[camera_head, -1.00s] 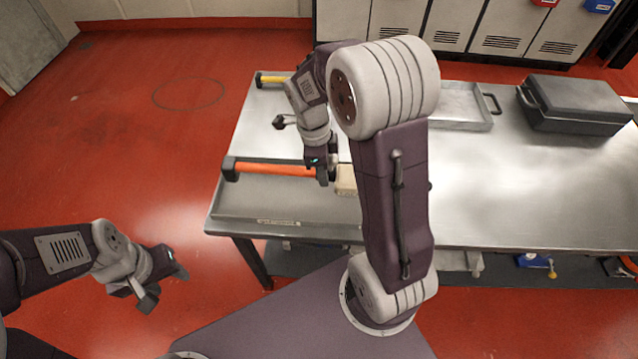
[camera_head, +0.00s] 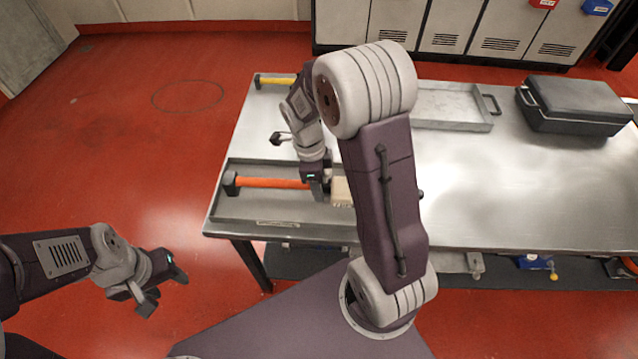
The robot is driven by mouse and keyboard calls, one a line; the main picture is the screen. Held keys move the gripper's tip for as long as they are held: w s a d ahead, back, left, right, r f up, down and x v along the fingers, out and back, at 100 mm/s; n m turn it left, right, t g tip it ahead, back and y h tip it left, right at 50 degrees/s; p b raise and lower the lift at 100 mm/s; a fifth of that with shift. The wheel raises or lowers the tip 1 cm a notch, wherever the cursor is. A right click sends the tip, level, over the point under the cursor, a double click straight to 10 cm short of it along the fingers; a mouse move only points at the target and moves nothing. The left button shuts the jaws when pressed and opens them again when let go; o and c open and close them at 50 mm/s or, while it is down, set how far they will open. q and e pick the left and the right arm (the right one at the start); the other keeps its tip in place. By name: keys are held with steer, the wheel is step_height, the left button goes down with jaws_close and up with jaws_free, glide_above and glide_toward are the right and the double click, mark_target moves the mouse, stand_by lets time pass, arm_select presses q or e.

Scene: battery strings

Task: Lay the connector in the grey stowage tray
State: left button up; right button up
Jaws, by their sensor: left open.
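The connector (camera_head: 265,183) looks like a long orange bar with a black left end. A small dark tip right of my arm may be its other end. My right gripper (camera_head: 318,186) appears closed around its middle, by a cream block (camera_head: 341,190), but my arm hides much of this. The bar is over the grey stowage tray (camera_head: 235,211) at the table's left front. I cannot tell whether it touches the tray floor. My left gripper (camera_head: 158,283) is open and empty, over the red floor left of the table.
A yellow-handled item (camera_head: 275,80) lies at the table's back left. Another shallow metal tray (camera_head: 450,124) and a dark lidded case (camera_head: 575,105) stand at the back right. The table's right front (camera_head: 530,205) is clear. Grey cabinets (camera_head: 440,25) stand behind.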

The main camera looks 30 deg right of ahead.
step_height(320, 180, up, 12)
steer(key=w+a+p, duration=0.1)
steer(key=p, duration=0.2)
steer(key=s+a+f+n, duration=0.1)
steer(key=s+f+n, duration=0.1)
steer(key=n, duration=0.5)
steer(key=s+a+f+n+t+y, duration=0.1)
steer(key=s+f+n, duration=0.2)
steer(key=n, duration=0.5)
steer(key=s+a+f+n+t, duration=0.1)
steer(key=s+f+n, duration=0.2)
steer(key=n, duration=0.4)
steer(key=shift+s+a+b, duration=0.3)
steer(key=shift+s+a, duration=0.1)
steer(key=shift+s, duration=0.05)
steer(key=shift+s+f+n, duration=0.1)
steer(key=shift+s+n, duration=0.15)
steer(key=shift+n, duration=0.75)
